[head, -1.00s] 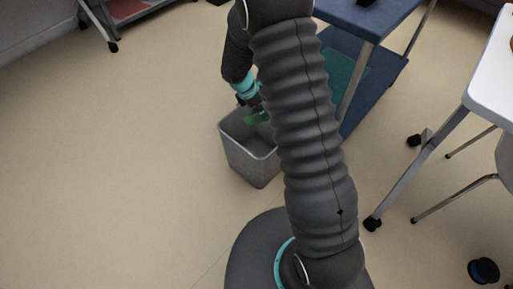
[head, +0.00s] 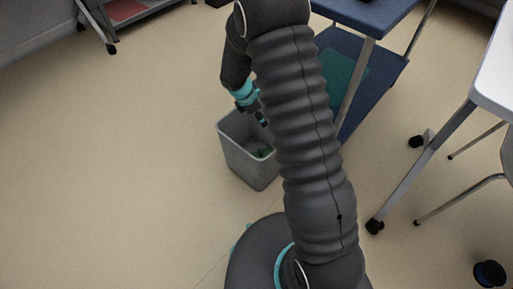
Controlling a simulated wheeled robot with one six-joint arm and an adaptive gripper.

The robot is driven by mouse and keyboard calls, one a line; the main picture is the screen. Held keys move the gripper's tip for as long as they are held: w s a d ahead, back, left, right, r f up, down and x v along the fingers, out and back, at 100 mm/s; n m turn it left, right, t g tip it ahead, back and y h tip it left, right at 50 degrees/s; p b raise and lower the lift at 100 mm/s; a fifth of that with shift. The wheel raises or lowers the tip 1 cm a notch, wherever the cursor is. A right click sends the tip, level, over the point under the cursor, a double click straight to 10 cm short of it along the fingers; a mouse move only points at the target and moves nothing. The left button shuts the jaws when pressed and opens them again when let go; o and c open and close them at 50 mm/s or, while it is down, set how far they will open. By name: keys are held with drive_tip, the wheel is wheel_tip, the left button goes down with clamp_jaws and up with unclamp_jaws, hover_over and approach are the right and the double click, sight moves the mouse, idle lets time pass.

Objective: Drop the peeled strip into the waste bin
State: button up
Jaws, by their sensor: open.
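The grey waste bin (head: 250,168) stands upright on the floor, partly hidden behind my arm. A small green piece, the peeled strip (head: 263,153), shows inside the bin, low against its inner wall. My gripper (head: 262,120) is over the bin's opening, pointing down. It is open and apart from the strip. My arm hides part of the bin's right side.
A blue cart (head: 367,18) with a lower shelf stands just right of and behind the bin. A white table (head: 497,85) on wheeled legs is at the right. A grey trolley (head: 125,12) is at the top left. The floor at left is clear.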

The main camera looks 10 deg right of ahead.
drive_tip(key=v, duration=1.2)
idle(0.3)
